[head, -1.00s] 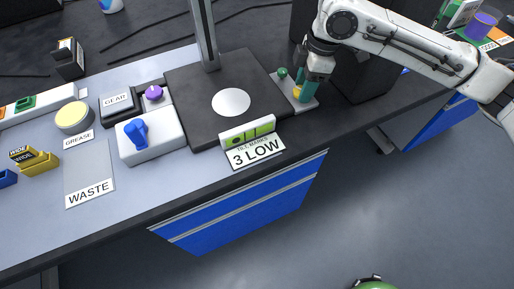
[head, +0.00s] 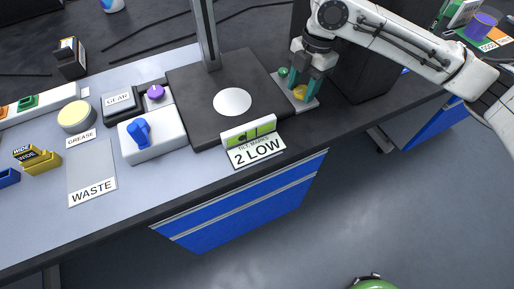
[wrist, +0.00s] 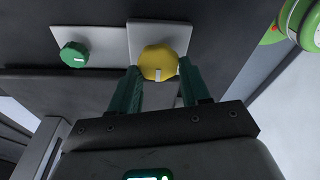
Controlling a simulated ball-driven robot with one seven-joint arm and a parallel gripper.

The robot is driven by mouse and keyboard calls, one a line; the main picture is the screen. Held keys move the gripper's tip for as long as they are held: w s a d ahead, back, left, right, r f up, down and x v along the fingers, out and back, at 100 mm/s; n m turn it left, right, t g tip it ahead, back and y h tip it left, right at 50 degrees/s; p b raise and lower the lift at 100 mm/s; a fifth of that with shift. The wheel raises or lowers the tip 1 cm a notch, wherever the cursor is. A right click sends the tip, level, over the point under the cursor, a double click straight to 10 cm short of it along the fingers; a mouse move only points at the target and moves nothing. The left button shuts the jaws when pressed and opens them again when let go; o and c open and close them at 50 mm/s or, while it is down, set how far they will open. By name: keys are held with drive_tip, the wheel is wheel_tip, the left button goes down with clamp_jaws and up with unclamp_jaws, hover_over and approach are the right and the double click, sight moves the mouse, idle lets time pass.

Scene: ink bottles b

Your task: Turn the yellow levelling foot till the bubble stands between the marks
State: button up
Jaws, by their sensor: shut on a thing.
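The yellow levelling foot (head: 299,92) sits on a light plate at the right of the black stand; it also shows in the wrist view (wrist: 158,63), with a white mark on its edge. My gripper (head: 301,90) is shut on it, the teal fingers on either side. The green level (head: 249,132) stands on the front edge of the stand. Its bubble is too small to place exactly. The sign (head: 256,149) below it reads "2 LOW".
A green knob (wrist: 74,55) sits beside the yellow foot on its own plate. The black stand (head: 190,125) carries a white disc and an upright column. A white box with a blue knob (head: 139,132) stands left of it. The dark bench edge is in front.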

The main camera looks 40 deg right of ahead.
drive_tip(key=shift+s+d, duration=0.15)
drive_tip(key=shift+d, duration=0.5)
drive_tip(key=shift+r, duration=0.1)
drive_tip(key=n, duration=0.5)
drive_tip(key=shift+d+g, duration=0.1)
drive_tip(key=shift+g, duration=0.3)
drive_tip(key=o, duration=1.1)
drive_tip(key=shift+s, duration=0.15)
drive_tip(key=shift+a, duration=0.2)
drive_tip(key=shift+r+p, duration=0.35)
drive_tip(key=shift+r, duration=0.2)
drive_tip(key=shift+a+r+p, duration=0.1)
drive_tip(key=shift+r+p, duration=1.95)
drive_tip(key=shift+r, duration=0.3)
